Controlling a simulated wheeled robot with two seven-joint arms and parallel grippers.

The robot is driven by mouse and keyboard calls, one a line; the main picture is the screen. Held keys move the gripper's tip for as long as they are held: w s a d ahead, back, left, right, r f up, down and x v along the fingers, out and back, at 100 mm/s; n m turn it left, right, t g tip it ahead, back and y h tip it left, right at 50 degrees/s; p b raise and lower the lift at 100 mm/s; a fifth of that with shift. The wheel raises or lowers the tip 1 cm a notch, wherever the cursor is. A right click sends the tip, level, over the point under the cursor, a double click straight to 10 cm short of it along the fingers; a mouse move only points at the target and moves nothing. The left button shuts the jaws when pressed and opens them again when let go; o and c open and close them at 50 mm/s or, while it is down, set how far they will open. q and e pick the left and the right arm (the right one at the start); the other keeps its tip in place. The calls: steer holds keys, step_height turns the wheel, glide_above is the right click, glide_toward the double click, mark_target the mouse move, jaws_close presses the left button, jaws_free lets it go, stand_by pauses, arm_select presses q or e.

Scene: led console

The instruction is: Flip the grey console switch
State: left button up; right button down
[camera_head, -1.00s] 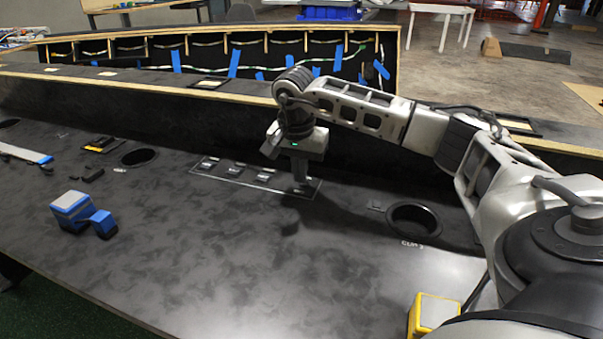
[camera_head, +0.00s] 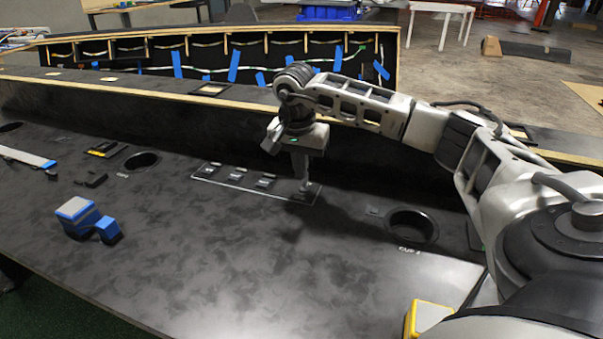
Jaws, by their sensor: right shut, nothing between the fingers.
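The switch panel (camera_head: 225,184) is a dark, white-outlined strip on the black console (camera_head: 250,250), with a row of small switches. Several switches show, among them one (camera_head: 265,182) left of the gripper. My right gripper (camera_head: 304,188) is shut and empty, pointing down at the right end of the panel. Its tips are at or just above the rightmost switch, which they mostly hide. I cannot tell whether they touch it, or which switch is grey. My left gripper is not in view.
A blue and grey block (camera_head: 80,214) stands at the left. Round holes (camera_head: 411,226) are cut into the console on both sides of the panel. A yellow object (camera_head: 425,318) is at the front right. A raised ledge runs behind the panel.

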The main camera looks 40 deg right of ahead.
steer(key=r+p, duration=0.1)
steer(key=r, duration=0.1)
steer(key=r+p, duration=0.2)
steer(key=shift+s+a+r+p, duration=0.15)
steer(key=shift+a+r+p, duration=0.05)
steer(key=shift+r+p, duration=0.1)
steer(key=shift+f, duration=0.1)
stand_by(0.4)
